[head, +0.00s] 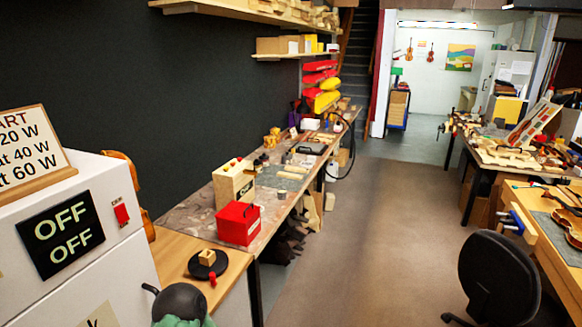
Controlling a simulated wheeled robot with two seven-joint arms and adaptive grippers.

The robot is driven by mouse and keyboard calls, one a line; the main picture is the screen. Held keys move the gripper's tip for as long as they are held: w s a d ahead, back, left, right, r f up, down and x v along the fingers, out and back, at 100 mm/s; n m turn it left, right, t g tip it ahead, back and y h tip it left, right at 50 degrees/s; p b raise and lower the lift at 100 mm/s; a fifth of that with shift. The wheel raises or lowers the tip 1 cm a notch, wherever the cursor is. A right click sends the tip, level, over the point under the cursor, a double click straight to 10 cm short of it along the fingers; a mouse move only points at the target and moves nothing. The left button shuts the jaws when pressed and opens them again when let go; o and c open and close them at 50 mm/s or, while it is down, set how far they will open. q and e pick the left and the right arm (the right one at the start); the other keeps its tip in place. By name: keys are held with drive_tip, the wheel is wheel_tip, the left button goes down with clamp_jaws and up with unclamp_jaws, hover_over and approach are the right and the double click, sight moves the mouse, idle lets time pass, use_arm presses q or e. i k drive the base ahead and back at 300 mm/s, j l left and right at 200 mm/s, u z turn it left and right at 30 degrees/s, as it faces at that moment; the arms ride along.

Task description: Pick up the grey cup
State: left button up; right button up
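A small grey cylinder (282,195), which looks like the grey cup, stands on the long workbench along the dark wall. It is just right of and behind the red box (239,222), near the bench's front edge. It is too small for me to tell its opening or any handle. Neither of my grippers shows in the head view.
A wooden box (234,183) stands beside the red box. Nearer are a black disc (208,264) with a wooden block and a dark rounded object (180,301). A black chair (497,277) stands at right. The brown floor (340,255) between the benches is clear.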

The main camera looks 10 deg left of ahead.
sight(282, 195)
drive_tip(key=i+l+u, duration=0.15)
drive_tip(key=i, duration=0.45)
drive_tip(key=i+l+u, duration=0.15)
drive_tip(key=i, duration=0.4)
drive_tip(key=i+l+u, duration=0.15)
drive_tip(key=i, duration=0.4)
drive_tip(key=i+l+u, duration=0.15)
drive_tip(key=i+l, duration=0.2)
drive_tip(key=i, duration=0.2)
drive_tip(key=i+l+u, duration=0.15)
drive_tip(key=i+l, duration=0.25)
drive_tip(key=i, duration=0.15)
